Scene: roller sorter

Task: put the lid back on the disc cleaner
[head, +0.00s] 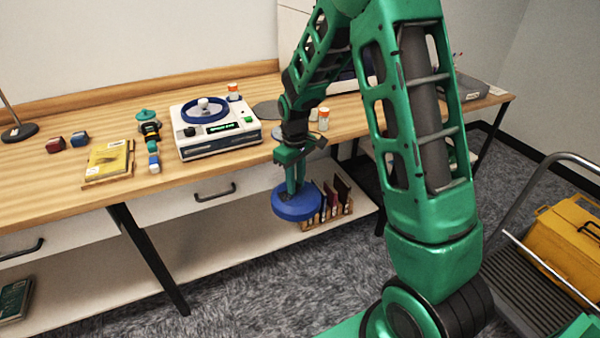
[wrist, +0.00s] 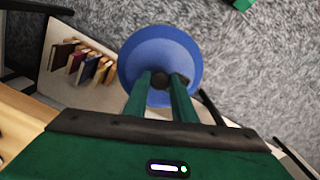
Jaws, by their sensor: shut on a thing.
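The disc cleaner (head: 222,140) is a white box with a lit green display, standing on the wooden desk. A blue ring with a pale centre knob shows on its top. The lid (head: 296,204) is a round blue disc. My gripper (head: 294,186) is shut on the lid's dark centre knob and holds it in the air in front of the desk edge, right of and lower than the cleaner. In the wrist view the lid (wrist: 160,50) hangs beyond my fingers (wrist: 160,82), over the carpet. The fingertips partly hide the knob.
A book rack (head: 338,212) stands on the lower shelf. A cart with a yellow case (head: 572,240) is at right.

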